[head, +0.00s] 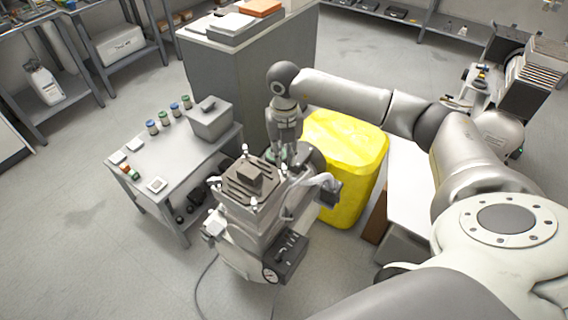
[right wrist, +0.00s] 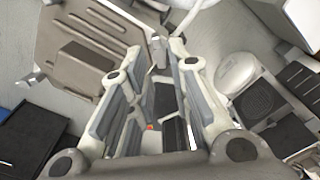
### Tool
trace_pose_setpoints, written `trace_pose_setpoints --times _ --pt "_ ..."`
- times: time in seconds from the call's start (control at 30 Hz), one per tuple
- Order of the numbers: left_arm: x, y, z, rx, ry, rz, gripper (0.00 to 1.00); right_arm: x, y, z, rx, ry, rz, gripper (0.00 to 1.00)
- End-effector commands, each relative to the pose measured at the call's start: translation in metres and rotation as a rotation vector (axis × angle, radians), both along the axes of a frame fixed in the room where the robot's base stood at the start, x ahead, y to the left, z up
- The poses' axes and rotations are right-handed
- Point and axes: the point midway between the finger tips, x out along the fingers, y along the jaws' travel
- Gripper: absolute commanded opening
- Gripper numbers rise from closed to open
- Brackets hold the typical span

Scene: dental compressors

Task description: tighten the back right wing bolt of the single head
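The single head (head: 262,184) is the brown-grey plate with a raised block on top of the compressor; it also shows in the right wrist view (right wrist: 84,28). Pale wing bolts stand at its corners, one at the back left (head: 245,149) and one at the front left (head: 217,187). My right gripper (head: 285,156) points down at the head's back right corner and hides that corner in the head view. In the right wrist view its fingers (right wrist: 157,50) are apart, with the back right wing bolt (right wrist: 158,45) showing between the tips; I cannot tell whether they touch it. My left gripper is not in view.
A yellow bin (head: 346,150) stands close behind the compressor on the right. A grey side table (head: 180,160) with small jars and a grey box stands at left. A tall grey cabinet (head: 225,85) is behind.

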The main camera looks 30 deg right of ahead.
Motion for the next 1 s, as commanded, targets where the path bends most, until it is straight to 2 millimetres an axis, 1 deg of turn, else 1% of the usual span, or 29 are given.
trace_pose_setpoints --times 0.03,0.13,0.2,0.33,0.63,0.67,0.8,1.0 --pt "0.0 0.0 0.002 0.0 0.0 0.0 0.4 -0.001 0.001 -0.01 0.001 0.004 0.001 0.19" --pt "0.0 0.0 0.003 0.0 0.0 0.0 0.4 0.0 0.001 -0.026 0.002 0.001 0.001 0.19" --pt "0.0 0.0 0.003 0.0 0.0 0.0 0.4 0.0 0.001 -0.034 0.002 0.002 0.001 0.19" --pt "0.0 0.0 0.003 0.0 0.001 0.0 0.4 0.0 0.001 -0.044 0.001 0.001 0.001 0.19" --pt "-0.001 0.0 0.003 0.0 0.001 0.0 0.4 0.0 0.001 -0.047 0.002 -0.001 0.002 0.19" --pt "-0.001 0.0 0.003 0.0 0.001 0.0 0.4 0.0 0.001 -0.047 0.002 -0.001 0.002 0.17" --pt "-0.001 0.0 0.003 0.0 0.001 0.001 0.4 0.0 0.001 -0.046 0.002 -0.001 0.002 0.0" --pt "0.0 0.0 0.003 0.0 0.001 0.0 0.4 0.0 0.001 -0.046 0.002 -0.001 0.0 0.0"
